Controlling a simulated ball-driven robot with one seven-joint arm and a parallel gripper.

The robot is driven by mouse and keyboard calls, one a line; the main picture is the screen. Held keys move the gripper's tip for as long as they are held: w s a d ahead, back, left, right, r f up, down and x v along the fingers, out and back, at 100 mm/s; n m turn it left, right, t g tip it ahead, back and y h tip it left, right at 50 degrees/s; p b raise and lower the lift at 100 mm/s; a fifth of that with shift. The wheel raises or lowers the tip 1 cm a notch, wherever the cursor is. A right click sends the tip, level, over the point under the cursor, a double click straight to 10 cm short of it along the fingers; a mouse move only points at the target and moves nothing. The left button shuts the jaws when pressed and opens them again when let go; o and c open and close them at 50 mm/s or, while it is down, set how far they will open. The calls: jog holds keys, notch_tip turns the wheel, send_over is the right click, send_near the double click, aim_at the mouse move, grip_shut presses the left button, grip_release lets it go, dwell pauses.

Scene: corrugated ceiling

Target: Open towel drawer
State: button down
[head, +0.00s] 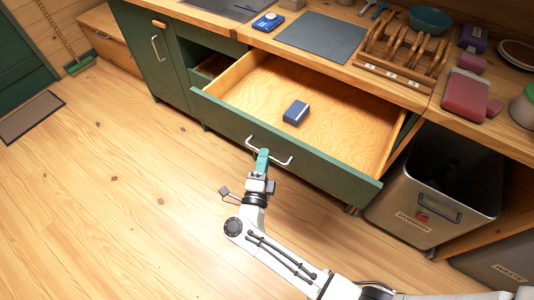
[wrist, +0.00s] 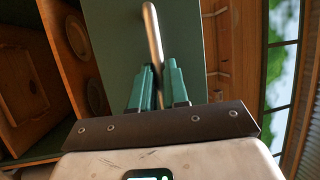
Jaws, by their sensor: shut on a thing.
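A wide green-fronted drawer (head: 228,123) with a pale wood inside stands pulled far out from under the counter. A blue box-like item (head: 296,112) lies on its floor, and the rest of the floor is bare. A metal bar handle (head: 283,160) runs across the drawer front. My gripper (head: 262,156) is at the middle of this handle, its teal fingers shut around the bar. In the wrist view the handle (wrist: 153,35) passes between the two teal fingers (wrist: 157,88), with the green front behind. The fingers hide the gripped part of the handle.
A grey bin (head: 435,195) stands close on the right. A dish rack (head: 405,55) and a dark mat (head: 320,37) lie on the counter. The wooden floor (head: 110,190) at left is clear.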

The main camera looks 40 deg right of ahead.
jog(key=shift+f, duration=0.1)
jog(key=c, duration=1.1)
grip_release()
jog(key=b+v, duration=0.1)
jog(key=v, duration=0.9)
jog(key=shift+s+a+f+b, duration=0.1)
jog(key=shift+s+a+b, duration=0.2)
jog(key=shift+b, duration=0.1)
jog(key=shift+w, duration=0.1)
